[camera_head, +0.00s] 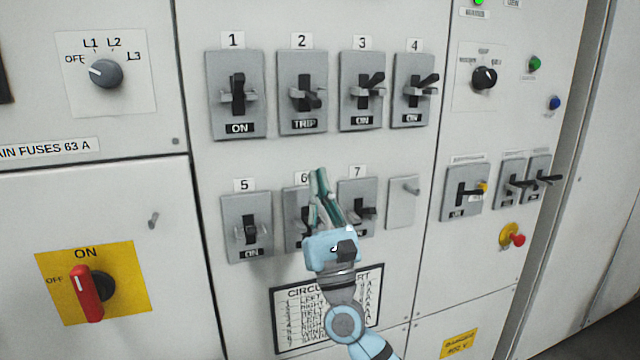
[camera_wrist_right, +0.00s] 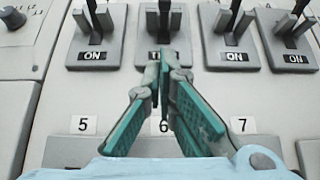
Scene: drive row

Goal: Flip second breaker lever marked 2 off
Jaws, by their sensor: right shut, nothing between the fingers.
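Breaker 2 (camera_head: 302,92) is a grey plate in the upper row with a black lever (camera_head: 306,96) and a window that reads TRIP. My left gripper is not in view.
Breaker 1 (camera_head: 236,95), breaker 3 (camera_head: 361,90) and breaker 4 (camera_head: 413,90) flank breaker 2, all reading ON. Breaker 5 (camera_head: 246,228) and breaker 7 (camera_head: 357,206) are below. Breaker 6 (camera_head: 296,220) is partly hidden by my gripper. A red switch (camera_head: 87,292) is lower left.

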